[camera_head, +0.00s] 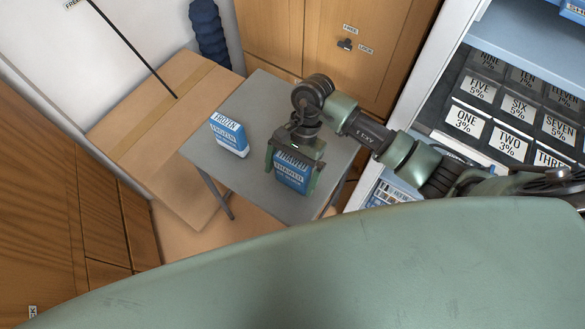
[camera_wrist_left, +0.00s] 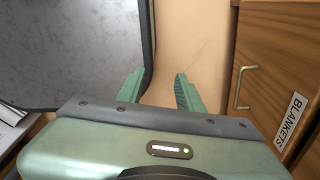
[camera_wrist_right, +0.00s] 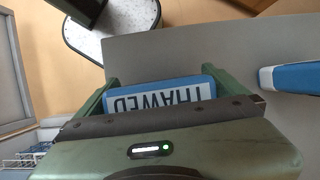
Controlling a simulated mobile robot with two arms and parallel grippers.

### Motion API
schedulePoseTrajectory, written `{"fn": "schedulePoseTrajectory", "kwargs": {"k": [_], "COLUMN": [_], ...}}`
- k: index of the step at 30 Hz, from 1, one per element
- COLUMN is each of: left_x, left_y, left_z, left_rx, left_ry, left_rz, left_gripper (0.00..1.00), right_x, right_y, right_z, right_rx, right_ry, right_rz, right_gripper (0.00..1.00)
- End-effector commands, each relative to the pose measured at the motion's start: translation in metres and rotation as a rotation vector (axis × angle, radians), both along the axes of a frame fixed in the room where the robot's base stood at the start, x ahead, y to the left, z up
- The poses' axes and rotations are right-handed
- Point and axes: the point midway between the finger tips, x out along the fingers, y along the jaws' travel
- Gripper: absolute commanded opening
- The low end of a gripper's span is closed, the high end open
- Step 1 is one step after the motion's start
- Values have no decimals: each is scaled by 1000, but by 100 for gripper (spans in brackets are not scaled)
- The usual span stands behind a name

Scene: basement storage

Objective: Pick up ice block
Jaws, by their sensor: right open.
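A blue and white block labelled THAWED (camera_head: 291,183) stands on the grey table (camera_head: 262,98). My right gripper (camera_head: 292,170) is over it, open, with a finger on either side. In the right wrist view the THAWED block (camera_wrist_right: 160,97) shows between the fingers; I cannot tell whether they touch it. A second blue and white block, labelled FROZEN (camera_head: 229,135), stands on the table to the left, clear of the gripper. In the right wrist view its blue edge (camera_wrist_right: 298,77) shows at the right. My left gripper (camera_wrist_left: 158,88) shows only in its wrist view, open and empty.
A large cardboard box (camera_head: 165,110) stands left of the table. A shelf unit with dark labelled boxes (camera_head: 510,140) is at the right. A wooden cabinet (camera_head: 325,45) stands behind. A drawer labelled BLANKETS (camera_wrist_left: 275,70) is near the left gripper.

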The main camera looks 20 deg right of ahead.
Motion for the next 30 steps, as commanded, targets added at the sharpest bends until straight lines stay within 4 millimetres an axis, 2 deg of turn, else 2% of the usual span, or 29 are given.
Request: {"fn": "schedulePoseTrajectory", "kwargs": {"k": [7,12,15,24,30], "left_x": [3,4,4,4,4], "left_y": [0,0,1,1,1], "left_z": [0,0,0,0,-3], "left_rx": [0,0,1,1,1], "left_ry": [-4,-5,-5,-6,-6], "left_rz": [0,0,0,0,1], "left_gripper": [36,36,36,36,36], "right_x": [0,0,0,1,2], "right_y": [0,0,1,1,1], "right_z": [-2,-2,-1,2,21], "right_rx": [0,0,1,1,2], "right_ry": [-1,-1,-2,-3,-7], "right_rz": [0,0,0,0,1], "right_gripper": [100,53,28,28,28]}}
